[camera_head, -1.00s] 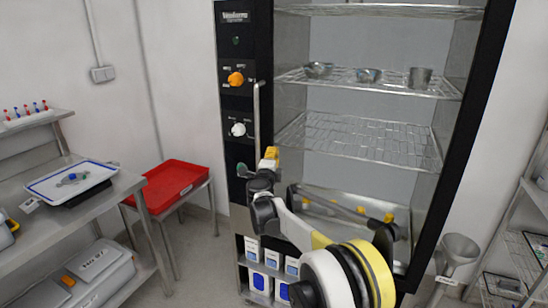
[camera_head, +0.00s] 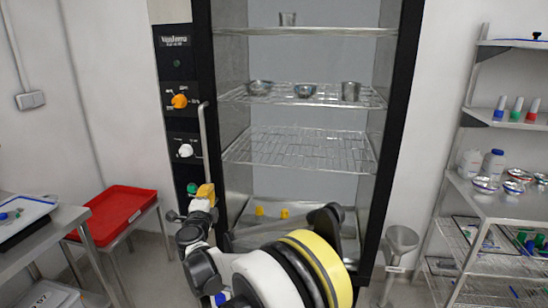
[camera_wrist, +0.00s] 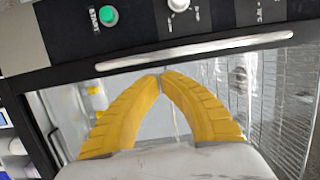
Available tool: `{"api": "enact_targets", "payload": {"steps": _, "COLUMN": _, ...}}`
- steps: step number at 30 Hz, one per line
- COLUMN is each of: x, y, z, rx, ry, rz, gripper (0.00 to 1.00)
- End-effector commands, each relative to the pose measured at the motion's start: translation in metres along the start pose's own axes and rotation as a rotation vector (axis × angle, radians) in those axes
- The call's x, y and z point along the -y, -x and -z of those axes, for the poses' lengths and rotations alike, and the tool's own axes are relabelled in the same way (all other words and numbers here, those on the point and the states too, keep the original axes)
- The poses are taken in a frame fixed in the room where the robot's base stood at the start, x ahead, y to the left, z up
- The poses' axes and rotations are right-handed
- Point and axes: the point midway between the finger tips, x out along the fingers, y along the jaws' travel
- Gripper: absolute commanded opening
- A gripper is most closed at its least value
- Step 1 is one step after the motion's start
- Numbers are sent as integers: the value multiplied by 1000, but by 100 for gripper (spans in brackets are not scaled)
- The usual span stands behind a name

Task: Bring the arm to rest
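My gripper (camera_head: 205,190) is at the left edge of the tall black-framed cabinet (camera_head: 391,150), by the lower end of its upright metal handle (camera_head: 203,130). In the wrist view, the yellow fingers of my gripper (camera_wrist: 160,78) lean together and meet at their tips, with nothing visible held between them. The handle (camera_wrist: 195,51) crosses the wrist view just beyond the tips; I cannot tell whether they touch it. My arm is bent across the lower front of the cabinet, hiding part of its bottom.
A red tray (camera_head: 115,213) stands on a low table at left. A metal shelf unit (camera_head: 470,192) with bottles and dishes is at right.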

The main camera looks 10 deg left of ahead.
Motion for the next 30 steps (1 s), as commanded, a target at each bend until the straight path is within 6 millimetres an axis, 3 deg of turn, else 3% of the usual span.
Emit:
{"api": "enact_targets", "payload": {"steps": 5, "x": 70, "y": 0, "z": 42, "rx": 58, "ry": 120, "rz": 60, "gripper": 0}}
{"api": "enact_targets", "payload": {"steps": 8, "x": 122, "y": 12, "z": 78, "rx": 120, "ry": 248, "rz": 95, "gripper": 0}}
{"api": "enact_targets", "payload": {"steps": 12, "x": 171, "y": 46, "z": 128, "rx": 213, "ry": 448, "rz": 102, "gripper": 0}}
{"api": "enact_targets", "payload": {"steps": 15, "x": 187, "y": 81, "z": 164, "rx": 275, "ry": 593, "rz": 74, "gripper": 0}}
{"api": "enact_targets", "payload": {"steps": 19, "x": 186, "y": 137, "z": 213, "rx": 351, "ry": 778, "rz": -6, "gripper": 0}}
{"api": "enact_targets", "payload": {"steps": 23, "x": 162, "y": 204, "z": 263, "rx": 422, "ry": 952, "rz": -132, "gripper": 0}}
{"api": "enact_targets", "payload": {"steps": 30, "x": 79, "y": 351, "z": 357, "rx": 531, "ry": 1206, "rz": -474, "gripper": 0}}
